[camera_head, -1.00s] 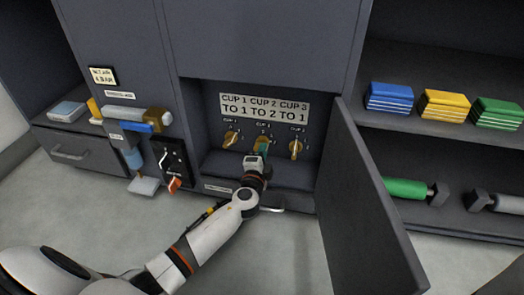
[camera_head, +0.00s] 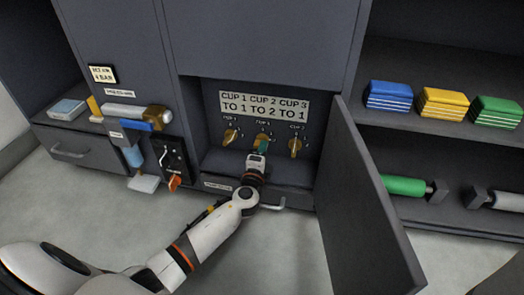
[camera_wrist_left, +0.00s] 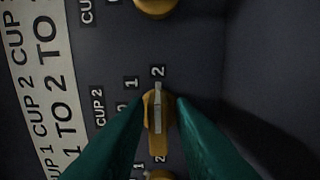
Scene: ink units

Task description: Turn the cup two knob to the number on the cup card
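The cup card (camera_head: 264,104) on the back wall of the recess reads cup 1 to 1, cup 2 to 2, cup 3 to 1. Below it are three yellow knobs. The cup two knob (camera_wrist_left: 150,112) is the middle one. Its pale bar lies in line with the digit 2 (camera_wrist_left: 158,71) in the left wrist view. My left gripper (camera_wrist_left: 160,97) has its teal fingers on either side of this knob, with gaps beside the bar. In the head view the left gripper (camera_head: 263,146) partly hides the knob. My right gripper is out of view.
The cup one knob (camera_head: 230,137) and cup three knob (camera_head: 295,146) sit close on either side. An open door (camera_head: 365,195) stands right of the recess. A lever panel (camera_head: 172,160) is at left; shelves with coloured blocks (camera_head: 389,95) are at right.

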